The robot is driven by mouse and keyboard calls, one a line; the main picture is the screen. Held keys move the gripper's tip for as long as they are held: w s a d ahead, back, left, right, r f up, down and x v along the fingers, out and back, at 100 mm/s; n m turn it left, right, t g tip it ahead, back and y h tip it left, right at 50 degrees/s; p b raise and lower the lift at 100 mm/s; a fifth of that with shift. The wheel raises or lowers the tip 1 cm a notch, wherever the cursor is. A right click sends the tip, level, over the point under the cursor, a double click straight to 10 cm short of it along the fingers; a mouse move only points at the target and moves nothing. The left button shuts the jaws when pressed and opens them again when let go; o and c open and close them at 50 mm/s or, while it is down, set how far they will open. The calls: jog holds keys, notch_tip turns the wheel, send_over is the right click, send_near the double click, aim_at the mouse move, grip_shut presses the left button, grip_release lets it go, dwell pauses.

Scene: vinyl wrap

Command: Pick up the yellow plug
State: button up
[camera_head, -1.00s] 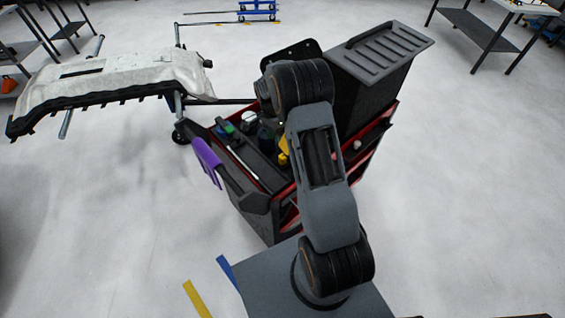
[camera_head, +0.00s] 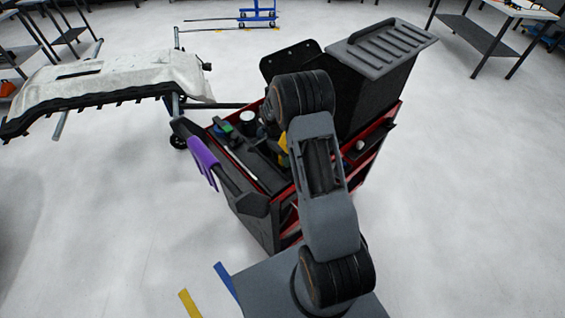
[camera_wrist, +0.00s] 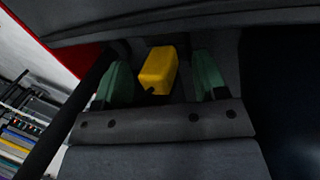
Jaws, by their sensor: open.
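The yellow plug (camera_wrist: 158,70) is a small yellow block in the wrist view, lying in a dark recess of the tool cart. In the head view a yellow patch (camera_head: 283,143) shows beside my arm, probably the same plug, mostly hidden. My gripper (camera_wrist: 165,82) is open in the wrist view. Its two green fingers stand to the left and right of the plug, with gaps on both sides. I cannot tell from this view how deep the fingers reach around it. In the head view my arm hides the gripper.
The red and black tool cart (camera_head: 262,226) holds bottles and tools in its top tray. A purple item (camera_head: 203,160) hangs on its left side. A ridged black bin (camera_head: 378,85) rises at its right rear. A white bumper on a stand (camera_head: 105,82) is at left. Floor around is open.

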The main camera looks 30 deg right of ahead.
jog(key=c, duration=1.1)
jog(key=shift+o, duration=0.2)
